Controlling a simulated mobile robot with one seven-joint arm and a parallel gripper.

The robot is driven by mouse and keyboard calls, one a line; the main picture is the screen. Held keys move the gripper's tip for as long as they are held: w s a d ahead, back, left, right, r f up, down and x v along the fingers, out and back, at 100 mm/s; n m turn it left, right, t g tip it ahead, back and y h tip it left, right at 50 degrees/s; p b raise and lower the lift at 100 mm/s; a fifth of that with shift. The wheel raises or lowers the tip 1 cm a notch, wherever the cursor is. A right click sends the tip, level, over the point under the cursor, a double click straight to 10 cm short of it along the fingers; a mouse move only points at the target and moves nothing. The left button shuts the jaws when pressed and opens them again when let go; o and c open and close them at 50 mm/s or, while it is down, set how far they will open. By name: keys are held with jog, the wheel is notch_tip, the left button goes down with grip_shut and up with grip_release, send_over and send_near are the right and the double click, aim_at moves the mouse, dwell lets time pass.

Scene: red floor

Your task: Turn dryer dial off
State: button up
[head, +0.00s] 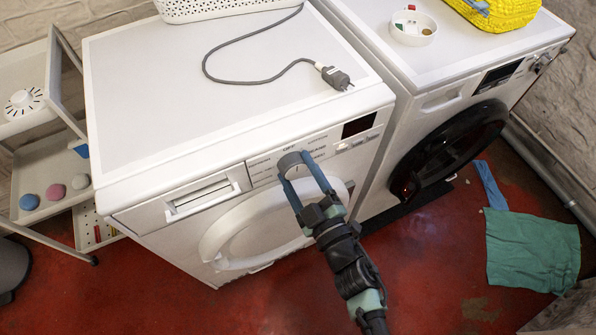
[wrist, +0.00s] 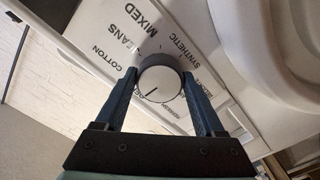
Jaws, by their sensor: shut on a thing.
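The dial (head: 291,161) is a round grey knob with a light face on the front panel of the left white machine (head: 215,100). My gripper (head: 295,166) reaches it from the front, with one blue finger on each side. In the wrist view the dial (wrist: 161,82) sits between the fingertips of my gripper (wrist: 159,76), which is shut on it. A dark pointer line on its face points to the lower left of that picture. Labels such as COTTON, JEANS, MIXED and SYNTHETIC ring the dial. The fingers hide some labels.
A grey cable with a plug (head: 336,77) lies on the left machine's top. A second machine (head: 470,60) with a dark round door (head: 448,150) stands to the right. A shelf cart (head: 40,150) stands left. A green cloth (head: 532,250) lies on the red floor.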

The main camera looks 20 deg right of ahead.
jog(key=shift+n, duration=0.5)
jog(key=o, duration=1.4)
jog(key=shift+c, duration=0.2)
jog(key=s, duration=1.3)
jog(key=shift+d, duration=0.2)
